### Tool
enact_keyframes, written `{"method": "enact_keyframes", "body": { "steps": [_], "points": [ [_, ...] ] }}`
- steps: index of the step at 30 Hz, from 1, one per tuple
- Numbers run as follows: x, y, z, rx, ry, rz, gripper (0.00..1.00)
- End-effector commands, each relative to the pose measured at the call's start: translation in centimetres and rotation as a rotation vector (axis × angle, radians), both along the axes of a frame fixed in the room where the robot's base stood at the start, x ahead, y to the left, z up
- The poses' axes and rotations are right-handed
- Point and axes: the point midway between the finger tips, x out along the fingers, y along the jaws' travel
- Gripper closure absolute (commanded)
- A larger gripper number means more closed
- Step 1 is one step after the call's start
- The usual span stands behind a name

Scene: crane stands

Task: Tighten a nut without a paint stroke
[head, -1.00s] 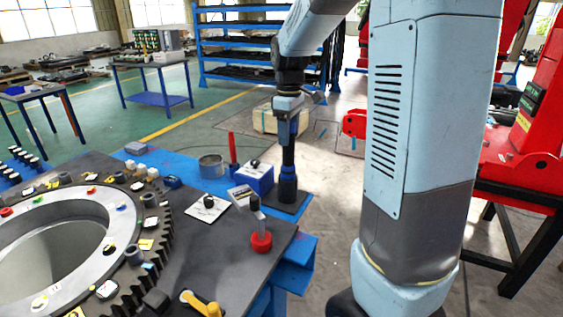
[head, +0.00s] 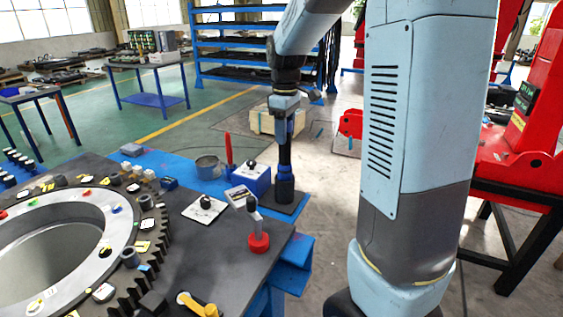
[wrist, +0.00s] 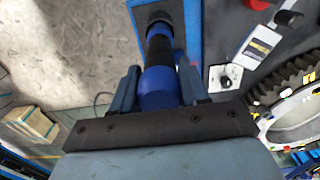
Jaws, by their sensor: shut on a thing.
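My gripper (wrist: 158,92) is shut on an upright black-and-blue tool (wrist: 158,62), with one finger on each side of its blue body. In the head view my gripper (head: 285,122) points down, and the lower part of the tool (head: 285,187) shows below it. The tool's foot is at a dark pad on the bench's right edge; I cannot tell whether it touches. A large grey toothed ring (head: 122,222) lies at the left. Several dark nuts, such as this nut (head: 129,257), and coloured marks sit around it. Paint strokes on single nuts are too small to tell.
Beside the tool stand a blue box (head: 250,180), a red marker-like stick (head: 228,150) and a grey cup (head: 207,167). A yellow-handled thing (head: 197,303) lies in front.

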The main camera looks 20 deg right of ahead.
Motion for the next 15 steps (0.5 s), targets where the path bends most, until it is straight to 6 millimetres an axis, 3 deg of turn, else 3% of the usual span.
{"method": "enact_keyframes", "body": {
  "steps": [15],
  "points": [
    [0.0, 0.0, 1.9, 0.000, -0.003, 0.000, 1.00]
  ]
}}
